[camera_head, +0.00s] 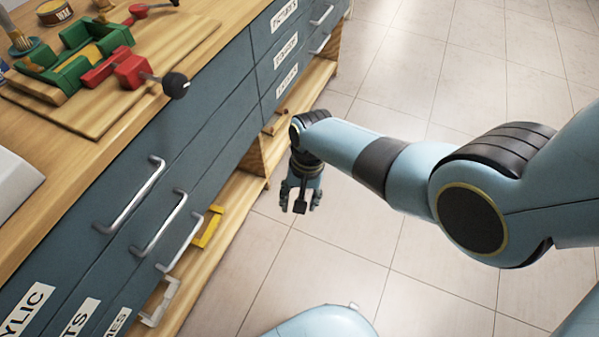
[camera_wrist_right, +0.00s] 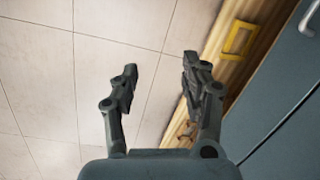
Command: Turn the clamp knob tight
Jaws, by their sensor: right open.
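The clamp knob (camera_head: 176,85) is a black ball on a short metal rod at the end of a red clamp (camera_head: 130,70). It sticks out over the front edge of the workbench at the upper left of the head view. The clamp sits against a green frame (camera_head: 88,55) on a wooden board. My right gripper (camera_head: 300,205) hangs low in front of the drawers, to the right of and below the knob, well apart from it. In the right wrist view its fingers (camera_wrist_right: 158,82) are open with only floor between them. My left gripper is not in view.
Blue drawers with metal handles (camera_head: 130,195) front the bench. A low wooden shelf (camera_head: 225,225) below holds a yellow frame (camera_head: 208,228) and a white frame (camera_head: 160,302). A second red clamp (camera_head: 140,9), a wax tin (camera_head: 54,11) and a brush jar stand on top. The tiled floor is clear.

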